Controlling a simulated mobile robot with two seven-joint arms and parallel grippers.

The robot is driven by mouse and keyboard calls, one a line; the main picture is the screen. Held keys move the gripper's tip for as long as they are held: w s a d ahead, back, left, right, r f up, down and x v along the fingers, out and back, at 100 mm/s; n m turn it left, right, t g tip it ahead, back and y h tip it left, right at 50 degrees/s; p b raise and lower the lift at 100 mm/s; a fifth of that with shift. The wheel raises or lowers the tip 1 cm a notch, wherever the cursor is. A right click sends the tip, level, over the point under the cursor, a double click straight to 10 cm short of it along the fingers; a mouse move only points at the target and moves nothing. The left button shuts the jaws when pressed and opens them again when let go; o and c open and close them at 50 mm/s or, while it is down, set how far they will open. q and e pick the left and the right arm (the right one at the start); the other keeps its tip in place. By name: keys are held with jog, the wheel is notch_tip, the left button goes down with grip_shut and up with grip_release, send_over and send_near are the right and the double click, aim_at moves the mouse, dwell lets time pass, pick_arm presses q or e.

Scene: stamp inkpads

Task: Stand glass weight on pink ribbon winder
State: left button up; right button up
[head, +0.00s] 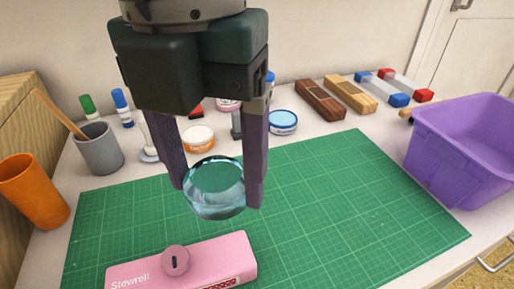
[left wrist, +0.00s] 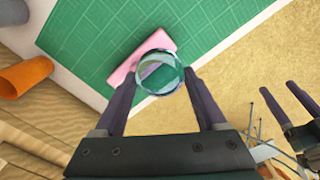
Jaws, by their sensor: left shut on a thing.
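The glass weight (head: 214,190) is a clear, bluish round piece. My left gripper (head: 214,186) is shut on it, with one finger on each side, and holds it above the green mat. The weight also shows between the fingers in the left wrist view (left wrist: 160,75). The pink ribbon winder (head: 205,261) is a long block with a round knob on top, lying near the mat's front edge, lower in the head view than the weight. The left wrist view shows it partly behind the weight (left wrist: 155,43). My right gripper (left wrist: 277,88) appears open and empty at that view's right.
The green cutting mat (head: 330,190) is mostly clear. A purple bin (head: 465,150) stands right. An orange cup (head: 35,190) and grey cup (head: 98,148) stand left. Round inkpads (head: 283,122), wooden blocks (head: 320,99) and glue sticks (head: 122,107) line the back.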

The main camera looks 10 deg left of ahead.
pick_arm(q)
send_over(228, 255)
notch_tip(228, 255, down, 7)
jog(key=shift+f+b, duration=0.1)
jog(key=shift+b, duration=0.35)
jog(key=shift+f+b, duration=0.35)
jog(key=shift+f, duration=1.55)
jog(key=shift+f, duration=0.1)
jog(key=o, duration=1.5)
